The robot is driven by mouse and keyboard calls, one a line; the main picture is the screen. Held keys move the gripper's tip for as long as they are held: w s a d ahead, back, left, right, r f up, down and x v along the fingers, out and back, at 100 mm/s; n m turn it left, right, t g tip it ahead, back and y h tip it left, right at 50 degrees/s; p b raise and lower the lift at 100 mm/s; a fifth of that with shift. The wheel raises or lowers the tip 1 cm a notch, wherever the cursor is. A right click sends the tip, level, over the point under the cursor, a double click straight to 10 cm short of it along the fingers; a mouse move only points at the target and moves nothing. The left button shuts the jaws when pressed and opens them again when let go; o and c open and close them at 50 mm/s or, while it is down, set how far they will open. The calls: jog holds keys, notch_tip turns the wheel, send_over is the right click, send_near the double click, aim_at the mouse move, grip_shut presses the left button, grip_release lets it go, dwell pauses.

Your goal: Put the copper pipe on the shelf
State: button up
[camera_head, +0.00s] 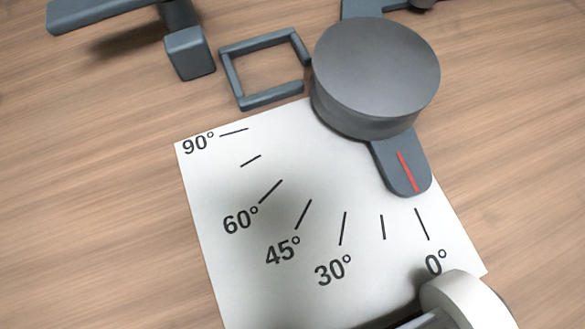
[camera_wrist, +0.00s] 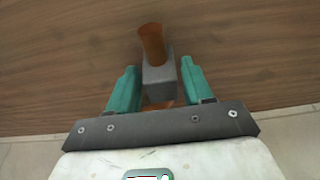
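The copper pipe (camera_wrist: 152,43) shows in the wrist view as an orange-brown tube rising from the far end of a grey block (camera_wrist: 159,80). A small copper-coloured part shows at the near end of the block. My gripper (camera_wrist: 159,66) has two teal fingers, one on each side of the grey block. The fingers stand apart, with a gap visible on both sides, so it looks open. I cannot tell how deep the fingertips reach beside the block. The pipe is not visible in the head view. I cannot make out a shelf in either view.
In the head view, a white angle plate (camera_head: 215,185) lies on a wooden surface (camera_head: 90,220), below a dark round knob (camera_head: 375,70) with a red-lined pointer. A grey square frame (camera_head: 268,101) and a small grey block (camera_head: 190,54) lie beyond. Bare wood shows at left.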

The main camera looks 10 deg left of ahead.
jog(key=shift+o, duration=1.2)
jog(key=shift+r, duration=0.1)
jog(key=p+v, duration=0.6)
jog(key=v, duration=0.6)
jog(key=shift+p, duration=0.4)
jog(key=shift+r, duration=0.15)
